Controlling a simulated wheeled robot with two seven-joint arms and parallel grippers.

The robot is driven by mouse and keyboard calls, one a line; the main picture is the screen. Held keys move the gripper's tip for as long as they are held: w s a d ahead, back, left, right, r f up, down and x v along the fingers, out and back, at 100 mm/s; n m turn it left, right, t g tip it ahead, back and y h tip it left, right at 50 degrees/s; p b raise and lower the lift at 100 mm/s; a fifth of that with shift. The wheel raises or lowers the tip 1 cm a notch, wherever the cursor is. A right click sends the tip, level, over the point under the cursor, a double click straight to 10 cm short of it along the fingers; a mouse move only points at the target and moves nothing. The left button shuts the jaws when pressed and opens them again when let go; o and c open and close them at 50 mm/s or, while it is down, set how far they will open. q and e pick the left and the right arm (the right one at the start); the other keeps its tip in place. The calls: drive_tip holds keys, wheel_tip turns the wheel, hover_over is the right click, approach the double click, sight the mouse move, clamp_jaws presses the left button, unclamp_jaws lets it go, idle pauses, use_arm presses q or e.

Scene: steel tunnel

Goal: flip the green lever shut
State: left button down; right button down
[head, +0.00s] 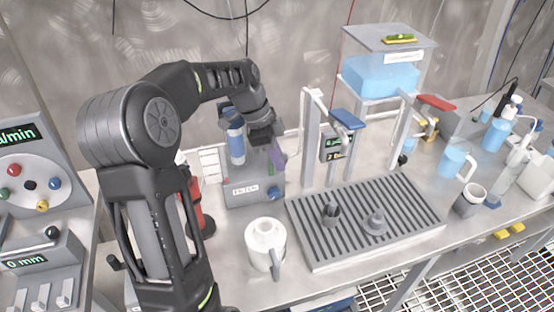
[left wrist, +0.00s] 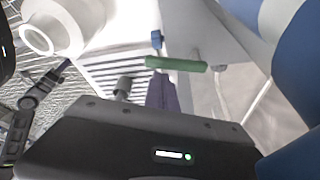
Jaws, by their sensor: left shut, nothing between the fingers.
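The green lever (left wrist: 176,64) is a short green bar that lies across the left wrist view.
A white jug (head: 265,245) stands in front of the filter box. A red object (head: 195,200) stands at left. Bottles and cups fill the right end.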

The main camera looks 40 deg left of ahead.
use_arm(q)
wheel_tip(320, 180, up, 10)
drive_tip(key=b, duration=0.1)
drive_tip(key=shift+f, duration=0.25)
use_arm(e)
drive_tip(key=shift+w+f, duration=0.15)
drive_tip(key=shift+f, duration=0.4)
use_arm(q)
drive_tip(key=shift+w+d, duration=0.1)
